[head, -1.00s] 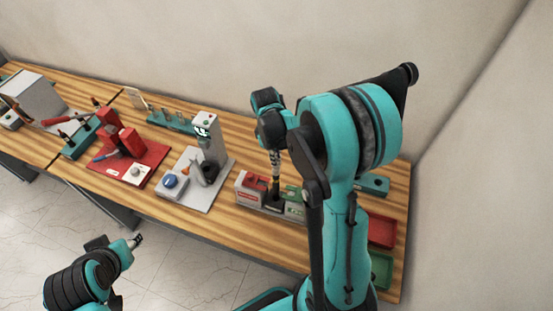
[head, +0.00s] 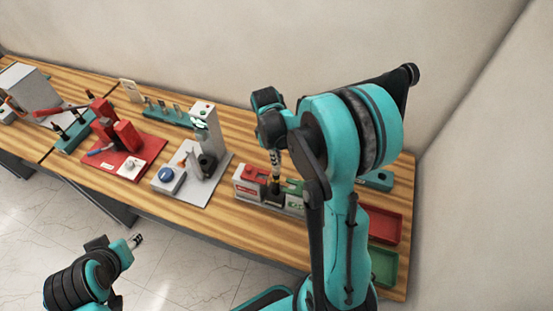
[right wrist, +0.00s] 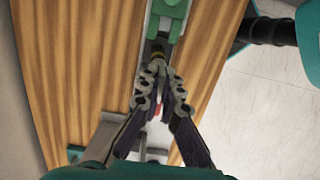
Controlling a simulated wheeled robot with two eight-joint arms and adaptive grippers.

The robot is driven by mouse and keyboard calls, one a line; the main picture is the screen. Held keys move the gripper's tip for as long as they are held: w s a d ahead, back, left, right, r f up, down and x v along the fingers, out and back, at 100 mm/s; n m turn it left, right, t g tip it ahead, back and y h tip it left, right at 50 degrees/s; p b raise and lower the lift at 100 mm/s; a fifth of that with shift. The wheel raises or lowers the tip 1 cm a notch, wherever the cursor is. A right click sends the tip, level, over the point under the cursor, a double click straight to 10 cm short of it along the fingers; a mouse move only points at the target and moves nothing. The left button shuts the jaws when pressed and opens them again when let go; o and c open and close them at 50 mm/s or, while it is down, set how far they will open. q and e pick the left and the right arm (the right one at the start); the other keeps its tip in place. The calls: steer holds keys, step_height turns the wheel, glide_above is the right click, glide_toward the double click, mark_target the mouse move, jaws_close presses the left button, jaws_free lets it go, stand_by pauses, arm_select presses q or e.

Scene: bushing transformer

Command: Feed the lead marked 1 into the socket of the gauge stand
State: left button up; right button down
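My right gripper (head: 275,165) points down over a grey holder (head: 243,200) with red and green blocks near the right of the bench. A dark piece with a yellow band (right wrist: 158,52) lies at its fingertips (right wrist: 163,76) in the right wrist view. I cannot tell if the fingers grip it, or if it is the lead marked 1, as no number is legible. A grey column with a round dial (head: 201,122), perhaps the gauge stand, rises from a light plate to the left; I cannot make out its socket. My left gripper (head: 135,240) is off the bench's front, apart from everything.
The light plate (head: 203,198) also carries a blue button (head: 170,175). A red station (head: 122,165) stands left of it, and a teal rack (head: 165,116) behind. Red (head: 384,224) and green (head: 384,265) trays lie at the right end.

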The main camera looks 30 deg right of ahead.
steer(key=shift+f+b, duration=1.65)
steer(key=shift+f, duration=0.35)
steer(key=c, duration=1.6)
jaws_free()
steer(key=shift+c, duration=0.2)
steer(key=shift+r, duration=0.1)
steer(key=r, duration=0.8)
steer(key=w+a+r, duration=0.1)
steer(key=r, duration=0.2)
steer(key=shift+r, duration=0.4)
